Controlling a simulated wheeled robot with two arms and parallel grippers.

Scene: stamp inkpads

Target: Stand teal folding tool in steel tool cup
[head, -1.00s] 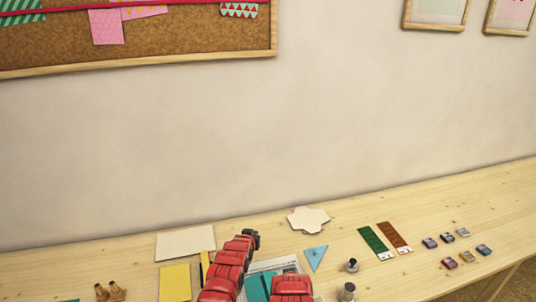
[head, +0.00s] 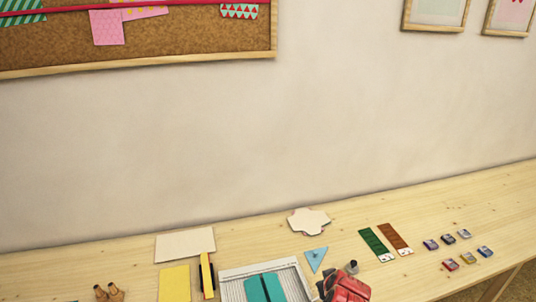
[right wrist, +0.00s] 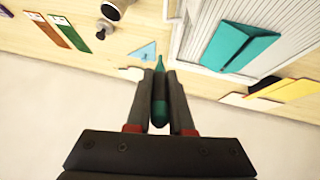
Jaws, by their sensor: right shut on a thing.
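The teal folding tool (right wrist: 158,113) is in my right gripper (right wrist: 160,78) in the right wrist view. The gripper is shut on it, with the pointed tip showing past the fingers and the rounded end between them. A steel cup with a dark opening (right wrist: 114,8) shows at the top edge of that view, apart from the tool and partly cut off. In the head view my red right arm covers the place around the cup, and the tool cannot be made out there. My left gripper is in neither view.
A white scoring board (head: 235,291) holds a teal folded card (head: 264,287). A blue triangle (head: 316,258), a small dark-knobbed stamp (right wrist: 103,28), green (head: 374,243) and brown strips (head: 394,238) and several inkpads (head: 450,240) lie nearby.

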